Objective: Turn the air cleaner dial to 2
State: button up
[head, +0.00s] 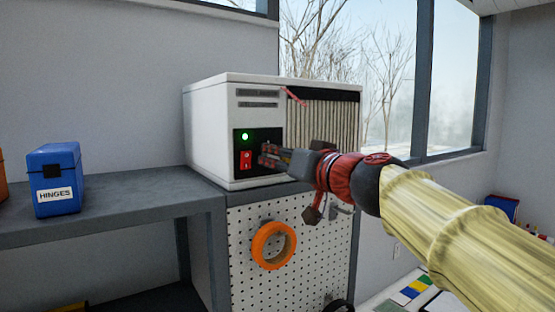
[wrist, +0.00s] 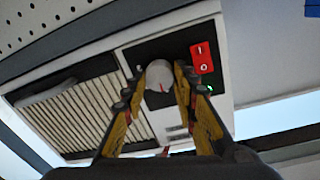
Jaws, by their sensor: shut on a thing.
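The white air cleaner (head: 210,130) stands on the bench, with a black control panel (head: 241,140) on its front. The panel carries a lit green lamp (head: 245,136) and a red rocker switch (head: 246,160). The white round dial (wrist: 158,88) with a red mark shows in the wrist view, beside the red switch (wrist: 202,57). My gripper (head: 265,156) is at the panel, right of the switch in the head view. Its fingers (wrist: 163,72) are closed on both sides of the dial. In the head view they hide the dial. I cannot read any numbers around it.
A blue HINGES box (head: 56,182) stands on the grey bench (head: 120,210) at the left. An orange tape ring (head: 273,245) hangs on the white pegboard (head: 305,280) below the cleaner. Pleated filter slats (head: 330,124) lie right of the panel, partly behind my gripper.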

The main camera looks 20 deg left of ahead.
jog(key=m, duration=0.5)
jog(key=shift+w+b, duration=0.1)
jog(key=shift+b, duration=0.2)
jog(key=m+g, duration=0.1)
jog(key=m, duration=0.4)
jog(key=shift+m, duration=0.4)
jog(key=o, duration=1.2)
jog(key=shift+c, duration=0.2)
jog(key=shift+d, duration=0.15)
jog(key=v, duration=1.1)
jog(key=shift+s+d, duration=0.25)
jog(key=shift+s, duration=0.1)
